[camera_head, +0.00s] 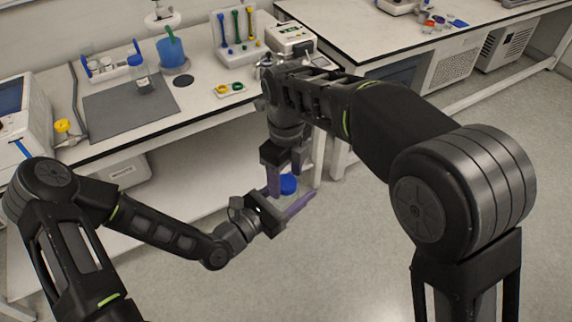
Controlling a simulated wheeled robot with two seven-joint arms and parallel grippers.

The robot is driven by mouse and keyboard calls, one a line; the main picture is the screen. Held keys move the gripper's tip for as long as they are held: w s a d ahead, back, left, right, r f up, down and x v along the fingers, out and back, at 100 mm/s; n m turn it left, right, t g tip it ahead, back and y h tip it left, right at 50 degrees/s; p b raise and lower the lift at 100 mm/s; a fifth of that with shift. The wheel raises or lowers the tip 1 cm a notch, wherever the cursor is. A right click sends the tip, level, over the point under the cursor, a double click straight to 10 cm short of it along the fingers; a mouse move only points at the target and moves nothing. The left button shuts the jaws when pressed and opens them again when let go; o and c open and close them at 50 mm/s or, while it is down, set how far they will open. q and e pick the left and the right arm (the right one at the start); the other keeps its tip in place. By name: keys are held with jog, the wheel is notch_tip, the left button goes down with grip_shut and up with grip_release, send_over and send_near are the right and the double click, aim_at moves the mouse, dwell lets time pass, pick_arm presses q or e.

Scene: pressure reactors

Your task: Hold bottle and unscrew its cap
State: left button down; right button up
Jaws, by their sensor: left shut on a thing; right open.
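A bottle with a blue cap (288,184) is in front of the bench, over the floor, in the head view. Its body is mostly hidden by the gripper fingers. My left gripper (290,206), with purple fingers, comes in from the left and is shut on the bottle below the cap. My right gripper (285,174) points down from above, open, with its fingers around or just beside the blue cap. I cannot tell whether its fingers touch the cap.
The bench (205,110) behind carries a grey mat (115,113) with a small blue-capped jar (140,78), a blue beaker (173,57), a rack of coloured tools (238,45) and a white device (291,38). A second bench (350,35) stands at the back right. The floor to the front is clear.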

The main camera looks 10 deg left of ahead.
jog(key=shift+f, duration=0.25)
